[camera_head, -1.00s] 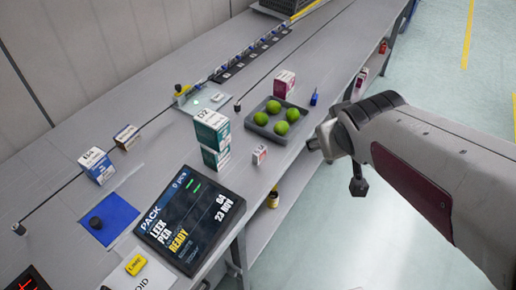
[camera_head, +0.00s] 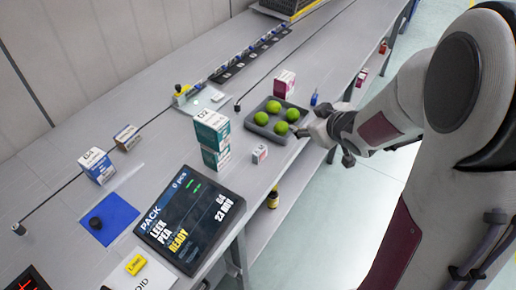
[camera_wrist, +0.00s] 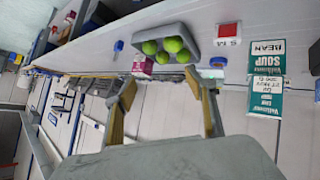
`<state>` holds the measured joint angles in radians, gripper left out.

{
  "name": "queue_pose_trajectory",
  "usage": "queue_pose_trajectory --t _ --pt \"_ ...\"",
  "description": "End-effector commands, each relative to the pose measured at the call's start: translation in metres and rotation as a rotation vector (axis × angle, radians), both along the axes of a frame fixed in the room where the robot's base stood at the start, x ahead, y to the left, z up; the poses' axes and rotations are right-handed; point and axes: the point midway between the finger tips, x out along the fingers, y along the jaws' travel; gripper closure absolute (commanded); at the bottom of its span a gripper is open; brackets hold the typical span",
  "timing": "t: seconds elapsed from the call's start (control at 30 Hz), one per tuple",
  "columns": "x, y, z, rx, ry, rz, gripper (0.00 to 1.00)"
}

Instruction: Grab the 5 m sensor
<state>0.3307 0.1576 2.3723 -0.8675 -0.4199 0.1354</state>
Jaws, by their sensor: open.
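A small white box with red marking and a short label (camera_head: 260,153) stands on the bench, right of the stacked teal and white boxes; its label is too small to read surely. It shows in the wrist view as a red and white box (camera_wrist: 229,35) right of the grey tray. My gripper (camera_head: 303,130) is at the bench's right edge beside the tray, to the right of and beyond the small box, apart from it. In the wrist view its two fingers (camera_wrist: 160,85) are spread with nothing between them.
The grey tray (camera_head: 250,122) of green limes lies close to my gripper. Stacked boxes (camera_head: 213,130), a pink box (camera_head: 284,84) and a small blue item (camera_head: 314,99) stand nearby. A tilted PACK display (camera_head: 190,220) is in front. Bench surface around the small box is mostly clear.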

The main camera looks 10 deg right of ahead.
Motion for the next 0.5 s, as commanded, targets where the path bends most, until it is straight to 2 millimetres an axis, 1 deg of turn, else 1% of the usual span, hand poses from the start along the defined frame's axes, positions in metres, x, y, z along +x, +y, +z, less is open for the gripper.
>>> queue_pose_trajectory --t 0.03,0.23,0.5 --pt "0.003 0.002 -0.009 0.013 -0.001 0.024 0.44" --pt "0.012 0.017 -0.037 0.080 -0.018 0.129 0.44" --pt "0.010 0.041 -0.071 0.207 -0.038 0.269 0.44"
